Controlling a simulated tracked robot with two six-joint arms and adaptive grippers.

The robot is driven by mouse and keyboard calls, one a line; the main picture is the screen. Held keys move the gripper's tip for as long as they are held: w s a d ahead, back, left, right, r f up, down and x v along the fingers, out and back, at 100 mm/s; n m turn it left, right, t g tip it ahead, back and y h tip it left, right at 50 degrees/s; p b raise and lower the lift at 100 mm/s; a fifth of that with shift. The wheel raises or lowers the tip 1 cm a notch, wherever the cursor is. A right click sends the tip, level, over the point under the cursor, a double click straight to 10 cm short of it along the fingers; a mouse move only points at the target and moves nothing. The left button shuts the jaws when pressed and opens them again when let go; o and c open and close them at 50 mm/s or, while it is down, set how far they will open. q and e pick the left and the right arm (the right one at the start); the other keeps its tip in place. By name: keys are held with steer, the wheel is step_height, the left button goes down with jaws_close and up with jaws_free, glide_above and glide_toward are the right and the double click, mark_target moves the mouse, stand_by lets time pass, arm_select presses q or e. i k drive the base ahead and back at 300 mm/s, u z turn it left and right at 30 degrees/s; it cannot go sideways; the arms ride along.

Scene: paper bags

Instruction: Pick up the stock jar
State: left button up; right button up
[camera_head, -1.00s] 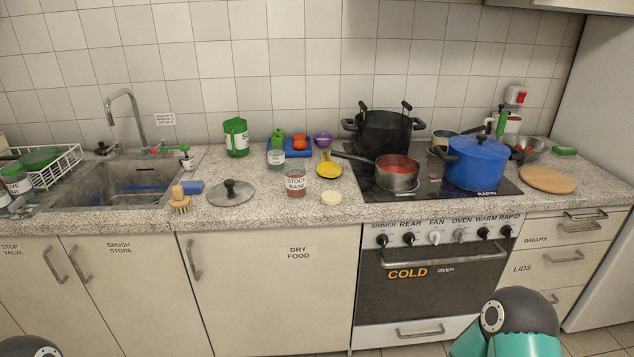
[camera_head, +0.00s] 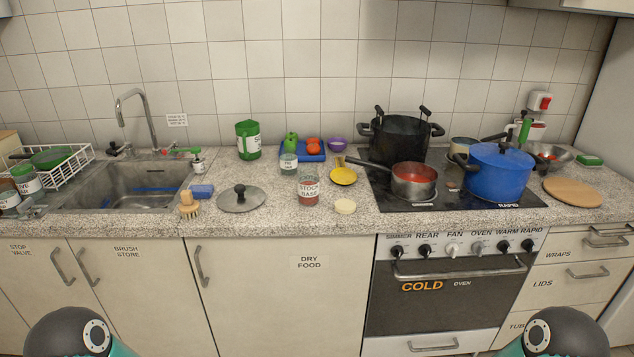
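The stock jar (camera_head: 309,191) is a clear jar with red contents and a white label reading STOCK BASE. It stands upright on the speckled counter, left of the hob and near the front edge. A pale round lid (camera_head: 345,206) lies on the counter just right of it. A smaller labelled jar (camera_head: 288,165) stands behind it to the left. Parts of my two arms show at the bottom left and bottom right edges. Neither gripper is in view.
A pot lid (camera_head: 241,198) lies left of the jar, and a yellow spoon rest (camera_head: 343,176) lies behind right. The saucepan (camera_head: 413,181) has its handle reaching left toward the jar. A blue pot (camera_head: 497,171) stands on the hob (camera_head: 394,202). Counter in front of the jar is clear.

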mark_target(308, 177)
steer(key=i, duration=0.85)
steer(key=u, duration=0.05)
